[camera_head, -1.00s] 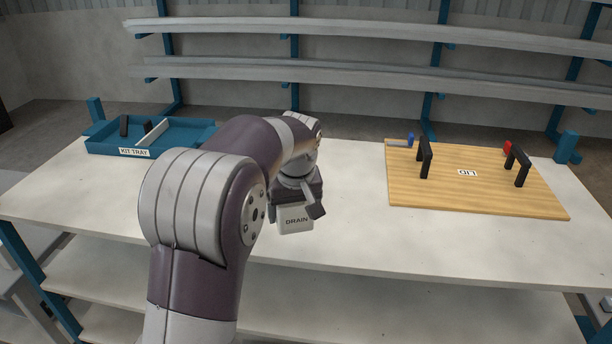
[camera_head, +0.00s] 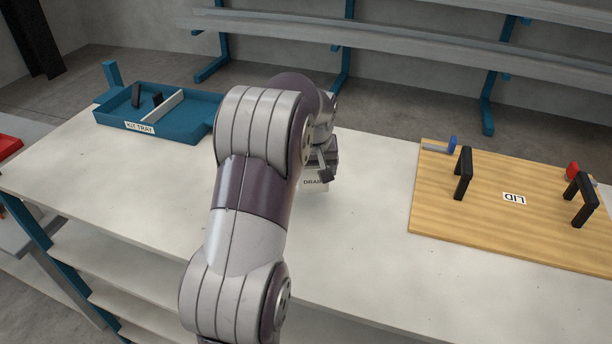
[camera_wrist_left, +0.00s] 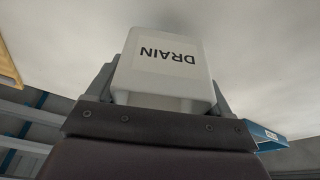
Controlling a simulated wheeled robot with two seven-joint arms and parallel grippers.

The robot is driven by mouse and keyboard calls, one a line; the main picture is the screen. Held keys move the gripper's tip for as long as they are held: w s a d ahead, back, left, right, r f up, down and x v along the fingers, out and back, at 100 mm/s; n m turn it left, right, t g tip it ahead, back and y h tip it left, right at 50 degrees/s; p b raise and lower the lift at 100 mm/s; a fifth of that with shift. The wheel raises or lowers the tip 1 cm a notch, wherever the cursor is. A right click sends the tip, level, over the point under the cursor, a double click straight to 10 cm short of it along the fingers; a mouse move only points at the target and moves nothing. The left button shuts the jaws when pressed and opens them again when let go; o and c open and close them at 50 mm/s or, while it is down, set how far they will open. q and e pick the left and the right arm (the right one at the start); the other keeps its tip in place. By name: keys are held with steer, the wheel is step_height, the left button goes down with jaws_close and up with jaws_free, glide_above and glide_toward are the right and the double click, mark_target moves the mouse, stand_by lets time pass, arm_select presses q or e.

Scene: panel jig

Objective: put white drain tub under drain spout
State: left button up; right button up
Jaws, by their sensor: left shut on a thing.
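The white drain tub (camera_head: 314,185), marked DRAIN, shows mostly hidden behind my left arm in the head view. My left gripper (camera_head: 325,168) is shut on it above the white table. In the left wrist view the tub (camera_wrist_left: 165,72) sits between the two fingers of the gripper (camera_wrist_left: 163,88), with its label upside down. I cannot tell how high it is above the table. No drain spout can be made out. My right gripper is not in view.
A wooden board marked LID (camera_head: 490,225) with black handles lies at right. A blue-ended grey rod (camera_head: 440,147) is at its back left edge. A blue kit tray (camera_head: 185,118) stands at back left.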

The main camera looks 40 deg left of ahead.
mark_target(304, 195)
arm_select(q)
steer(key=a+f, duration=0.1)
steer(key=a, duration=0.2)
steer(key=shift+w+f+p, duration=0.35)
steer(key=shift+f, duration=0.05)
steer(key=f+p, duration=0.1)
steer(key=f, duration=0.1)
steer(key=w+f+p, duration=0.1)
steer(key=f, duration=0.1)
steer(key=shift+d, duration=0.15)
steer(key=shift+s+f, duration=0.2)
steer(key=shift+s, duration=0.3)
steer(key=shift+f, duration=0.15)
steer(key=o, duration=0.8)
steer(key=shift+w, duration=0.2)
steer(key=shift+o, duration=0.6)
steer(key=shift+w, duration=0.1)
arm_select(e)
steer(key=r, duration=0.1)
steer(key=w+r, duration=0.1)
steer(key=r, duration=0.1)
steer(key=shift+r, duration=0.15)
